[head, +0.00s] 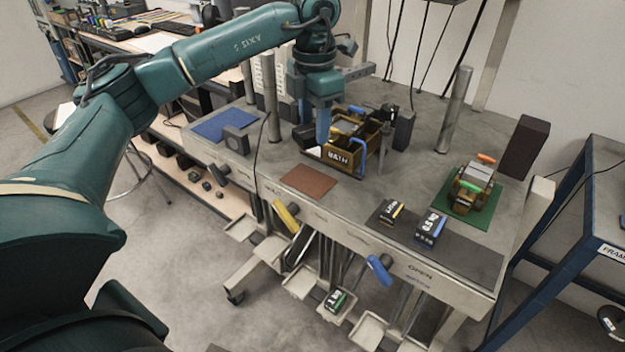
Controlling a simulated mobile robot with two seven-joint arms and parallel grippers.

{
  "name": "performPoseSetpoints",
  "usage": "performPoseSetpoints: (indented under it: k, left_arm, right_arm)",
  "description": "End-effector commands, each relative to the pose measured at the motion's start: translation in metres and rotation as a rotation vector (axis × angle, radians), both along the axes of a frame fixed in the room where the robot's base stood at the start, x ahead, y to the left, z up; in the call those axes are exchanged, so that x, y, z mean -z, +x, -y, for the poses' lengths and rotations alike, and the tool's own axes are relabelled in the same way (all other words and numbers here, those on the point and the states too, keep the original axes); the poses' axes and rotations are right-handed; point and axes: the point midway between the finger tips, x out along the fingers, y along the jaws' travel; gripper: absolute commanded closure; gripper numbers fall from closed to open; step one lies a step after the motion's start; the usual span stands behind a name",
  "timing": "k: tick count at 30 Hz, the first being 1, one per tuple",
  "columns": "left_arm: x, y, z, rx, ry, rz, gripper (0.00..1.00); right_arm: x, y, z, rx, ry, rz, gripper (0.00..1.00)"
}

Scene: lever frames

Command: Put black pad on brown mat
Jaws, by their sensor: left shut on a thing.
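The brown mat (308,181) lies flat and bare near the front edge of the grey table. My left gripper (323,143) points down behind the mat, beside a brown box marked BATH (338,159). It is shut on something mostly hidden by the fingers. A dark piece (304,137) shows at the left of the fingers. I cannot tell for sure whether it is the black pad. My right gripper is not in view.
A green mat (485,205) and a dark mat (470,255) with boxes lie to the right. A post (455,110) stands at the back. Free tabletop surrounds the brown mat.

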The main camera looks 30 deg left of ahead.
Motion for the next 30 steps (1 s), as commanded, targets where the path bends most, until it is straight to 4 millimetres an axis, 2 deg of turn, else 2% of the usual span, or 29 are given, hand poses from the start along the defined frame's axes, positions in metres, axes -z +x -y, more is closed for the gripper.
performPoseSetpoints:
  k: [6, 14, 19, 30]
  left_arm:
    - [0.04, -0.001, -0.001, -0.002, 0.0, -0.003, 0.94]
    - [0.062, -0.001, 0.0, 0.0, 0.0, -0.001, 0.94]
    - [0.086, -0.001, 0.0, 0.0, 0.0, -0.003, 0.94]
    - [0.094, 0.0, 0.0, 0.0, -0.001, 0.0, 0.94]
  right_arm:
    - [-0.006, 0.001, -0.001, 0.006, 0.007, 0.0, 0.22]
    - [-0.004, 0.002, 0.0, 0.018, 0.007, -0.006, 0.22]
    - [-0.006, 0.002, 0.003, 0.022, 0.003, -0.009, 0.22]
    - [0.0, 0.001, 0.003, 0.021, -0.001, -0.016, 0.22]
